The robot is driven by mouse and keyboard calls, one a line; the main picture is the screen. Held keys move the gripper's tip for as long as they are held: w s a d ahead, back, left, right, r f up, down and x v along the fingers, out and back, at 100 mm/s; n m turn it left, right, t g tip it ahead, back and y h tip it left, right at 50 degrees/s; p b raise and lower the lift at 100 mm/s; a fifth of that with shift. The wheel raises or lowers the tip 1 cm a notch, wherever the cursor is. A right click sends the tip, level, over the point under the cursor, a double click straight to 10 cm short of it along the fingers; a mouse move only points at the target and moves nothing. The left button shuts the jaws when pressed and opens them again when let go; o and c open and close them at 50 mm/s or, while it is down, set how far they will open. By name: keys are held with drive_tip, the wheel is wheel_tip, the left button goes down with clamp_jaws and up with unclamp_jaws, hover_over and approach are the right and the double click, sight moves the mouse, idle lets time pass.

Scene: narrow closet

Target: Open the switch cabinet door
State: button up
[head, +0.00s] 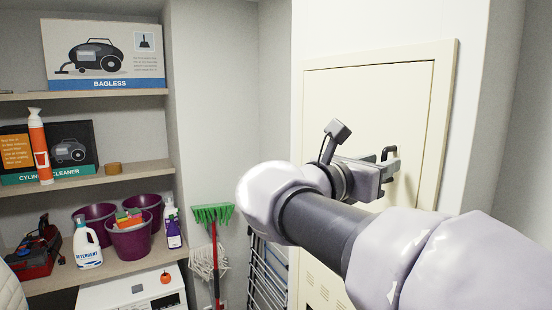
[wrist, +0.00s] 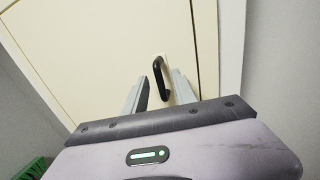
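The switch cabinet door (head: 350,98) is a flat cream panel in a cream frame on the wall at the right of the head view; it looks shut. It also fills much of the wrist view (wrist: 95,60). Its black handle (head: 389,154) is a small upright bar near the door's right edge. In the wrist view the handle (wrist: 158,76) shows between the two finger tips. My gripper (head: 388,170) is at the handle with its fingers apart, one on each side (wrist: 160,88). I cannot tell whether a finger touches the handle.
Shelves (head: 120,180) at the left hold boxes, purple buckets (head: 134,238) and a detergent bottle (head: 86,245). A green broom (head: 213,213) and a folded drying rack (head: 268,275) stand left of the cabinet. A grey wall (head: 525,140) is close on the right.

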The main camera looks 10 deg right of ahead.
drive_tip(key=shift+c, duration=0.4)
clamp_jaws()
idle(0.9)
